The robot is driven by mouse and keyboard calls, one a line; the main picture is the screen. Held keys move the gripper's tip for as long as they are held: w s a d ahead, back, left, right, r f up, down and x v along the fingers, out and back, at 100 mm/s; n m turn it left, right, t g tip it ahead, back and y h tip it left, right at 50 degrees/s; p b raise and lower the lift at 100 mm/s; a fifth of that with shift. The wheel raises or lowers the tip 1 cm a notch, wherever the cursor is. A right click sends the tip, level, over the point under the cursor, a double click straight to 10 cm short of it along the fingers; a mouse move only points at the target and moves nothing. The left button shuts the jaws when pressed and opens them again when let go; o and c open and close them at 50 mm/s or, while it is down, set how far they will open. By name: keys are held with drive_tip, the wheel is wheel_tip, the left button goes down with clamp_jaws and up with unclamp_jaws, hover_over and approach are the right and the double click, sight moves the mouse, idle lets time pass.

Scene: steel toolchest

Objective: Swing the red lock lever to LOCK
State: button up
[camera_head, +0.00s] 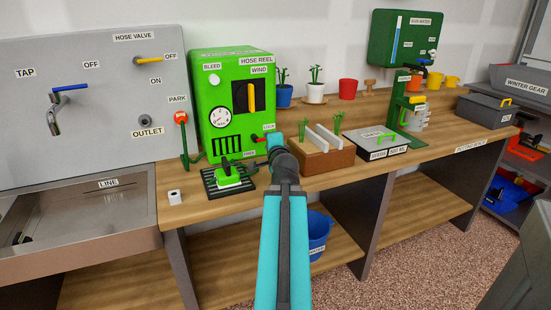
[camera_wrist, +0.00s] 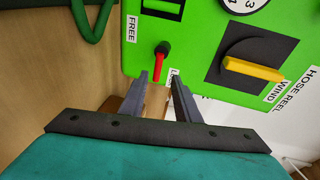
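The red lock lever (camera_wrist: 161,52) stands out from the green hose reel box (camera_wrist: 195,50), between the FREE label (camera_wrist: 132,28) and the partly hidden LOCK label (camera_wrist: 173,76). In the head view, the lever (camera_head: 259,139) is a small red piece low on the box's right side, beside my gripper. The LOCK label (camera_head: 269,127) is above it and the FREE label (camera_head: 249,153) below.
The yellow WIND handle (camera_wrist: 253,69) is on the box to the right of the lever. A wooden planter box (camera_head: 315,157) stands close to the right of my wrist. A green tool on a black grate (camera_head: 222,183) lies in front of the box.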

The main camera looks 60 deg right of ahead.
drive_tip(key=shift+s+a+f+b, duration=0.2)
drive_tip(key=shift+s+a+b, duration=0.45)
drive_tip(key=shift+b, duration=2.55)
drive_tip(key=b+v, duration=0.8)
drive_tip(key=b, duration=0.4)
drive_tip(key=shift+r, duration=0.25)
drive_tip(key=shift+s, duration=0.15)
